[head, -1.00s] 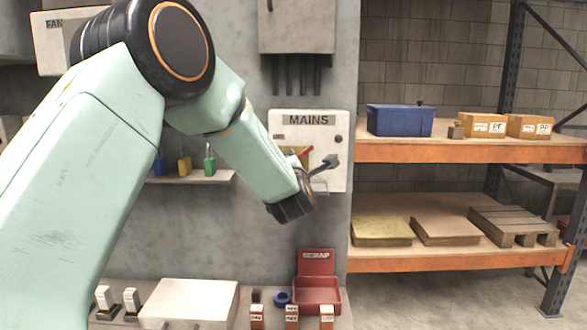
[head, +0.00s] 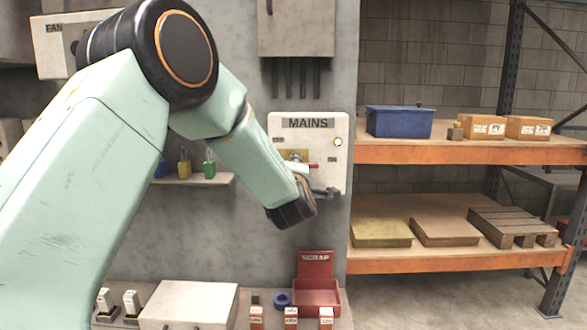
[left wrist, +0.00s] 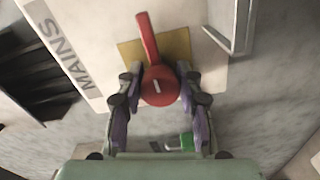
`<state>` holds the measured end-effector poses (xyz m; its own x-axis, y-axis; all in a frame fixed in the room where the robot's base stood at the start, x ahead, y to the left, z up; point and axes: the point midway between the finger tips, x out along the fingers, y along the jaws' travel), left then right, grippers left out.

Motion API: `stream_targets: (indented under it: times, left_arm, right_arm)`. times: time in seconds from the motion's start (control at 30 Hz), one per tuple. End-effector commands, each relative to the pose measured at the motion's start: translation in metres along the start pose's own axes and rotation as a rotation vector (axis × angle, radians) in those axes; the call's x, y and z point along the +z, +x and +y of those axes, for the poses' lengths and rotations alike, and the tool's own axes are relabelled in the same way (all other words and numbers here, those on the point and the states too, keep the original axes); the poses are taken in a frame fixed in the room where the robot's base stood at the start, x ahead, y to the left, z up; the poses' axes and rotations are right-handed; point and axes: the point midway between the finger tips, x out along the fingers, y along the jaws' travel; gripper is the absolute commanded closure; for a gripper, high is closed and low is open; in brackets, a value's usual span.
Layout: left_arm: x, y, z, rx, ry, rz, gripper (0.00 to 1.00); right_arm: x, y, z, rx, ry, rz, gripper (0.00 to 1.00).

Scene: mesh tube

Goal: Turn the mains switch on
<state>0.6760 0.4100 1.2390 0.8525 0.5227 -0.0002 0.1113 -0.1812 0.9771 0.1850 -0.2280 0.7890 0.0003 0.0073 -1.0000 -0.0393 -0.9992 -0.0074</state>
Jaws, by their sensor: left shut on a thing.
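The white mains box (head: 325,133) hangs on the grey wall in the head view, under its MAINS label. Its red switch handle (head: 314,166) points level to the right over a yellow plate (head: 295,156). A round lamp (head: 338,142) at the box's right glows pale yellow. In the left wrist view my left gripper (left wrist: 158,88) is shut on the red switch's round hub (left wrist: 159,87), one finger on each side, and the lever (left wrist: 147,38) sticks out beyond the fingertips. In the head view my wrist hides part of the switch. My right gripper is out of view.
Conduits and a grey box (head: 297,28) are above the mains box. A small shelf with padlocks (head: 209,164) is left of my wrist. A red scrap bin (head: 317,297) stands on the bench below. Orange-edged shelving (head: 470,154) stands to the right.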

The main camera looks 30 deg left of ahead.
Motion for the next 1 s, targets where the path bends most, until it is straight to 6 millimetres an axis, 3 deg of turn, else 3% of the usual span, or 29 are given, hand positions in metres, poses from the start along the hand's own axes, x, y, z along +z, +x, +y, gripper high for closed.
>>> stream_targets:
  times: [0.57, 0.6, 0.83, 1.0]
  left_arm:
    - [-0.0003, 0.0002, 0.0006, 0.002, 0.027, 0.001, 0.96]
    - [-0.0003, 0.0002, 0.0007, 0.002, 0.027, 0.001, 0.61]
    - [-0.0002, 0.0002, 0.0004, 0.001, 0.026, 0.000, 0.42]
    - [-0.0001, 0.0001, 0.0002, 0.001, 0.025, 0.000, 0.41]
  right_arm:
    - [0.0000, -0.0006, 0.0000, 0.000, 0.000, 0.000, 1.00]
    - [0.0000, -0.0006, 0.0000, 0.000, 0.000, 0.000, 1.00]
    - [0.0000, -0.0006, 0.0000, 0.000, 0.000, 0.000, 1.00]
    - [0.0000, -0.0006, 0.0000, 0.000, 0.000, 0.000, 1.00]
